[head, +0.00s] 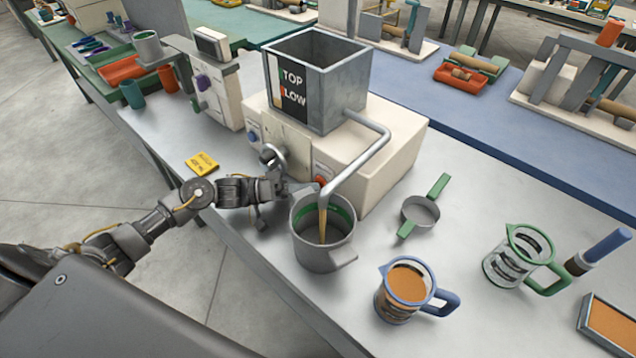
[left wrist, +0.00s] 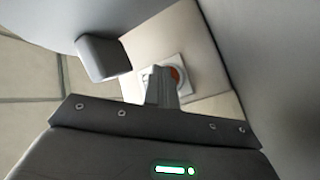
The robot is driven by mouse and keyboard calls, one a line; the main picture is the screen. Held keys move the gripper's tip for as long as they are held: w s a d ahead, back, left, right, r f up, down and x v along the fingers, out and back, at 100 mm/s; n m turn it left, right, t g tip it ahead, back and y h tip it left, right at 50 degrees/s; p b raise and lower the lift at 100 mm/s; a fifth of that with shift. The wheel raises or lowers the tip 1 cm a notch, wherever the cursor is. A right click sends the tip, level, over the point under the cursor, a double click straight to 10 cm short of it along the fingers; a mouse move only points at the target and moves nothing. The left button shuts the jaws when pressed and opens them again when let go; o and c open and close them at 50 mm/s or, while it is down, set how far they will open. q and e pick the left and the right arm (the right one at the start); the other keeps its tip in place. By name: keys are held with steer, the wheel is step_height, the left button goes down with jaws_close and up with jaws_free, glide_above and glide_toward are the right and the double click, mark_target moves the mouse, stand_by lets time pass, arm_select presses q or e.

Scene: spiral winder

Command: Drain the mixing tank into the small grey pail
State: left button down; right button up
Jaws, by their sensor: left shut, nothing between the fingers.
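The mixing tank (head: 340,90) is an open grey metal box on a cream machine base (head: 385,150). Its bent pipe (head: 370,150) ends above the small grey pail (head: 318,252). A thin brown stream (head: 323,222) runs from the spout into the pail, which stands upright on the table and has a green band inside. My left gripper (head: 300,188) is shut and empty at the base's front, just behind the pail. In the left wrist view its fingers (left wrist: 163,90) are in front of a red-orange button (left wrist: 177,77) on a white plate; contact cannot be told. My right gripper is out of view.
A blue-handled jug of orange-brown stuff (head: 408,285) stands right of the pail. A green-handled jug (head: 515,258), a small green-handled pan (head: 420,212) and a tray (head: 608,325) are farther right. A yellow note (head: 202,163) lies left on the table.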

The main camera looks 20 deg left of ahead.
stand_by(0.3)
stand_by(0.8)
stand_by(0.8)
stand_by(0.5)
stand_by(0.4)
arm_select(q)
steer(key=shift+s+a+r+p, duration=0.1)
steer(key=shift+s+a+p, duration=0.1)
steer(key=shift+s+p, duration=0.45)
steer(key=shift+s, duration=0.1)
steer(key=shift+a, duration=0.1)
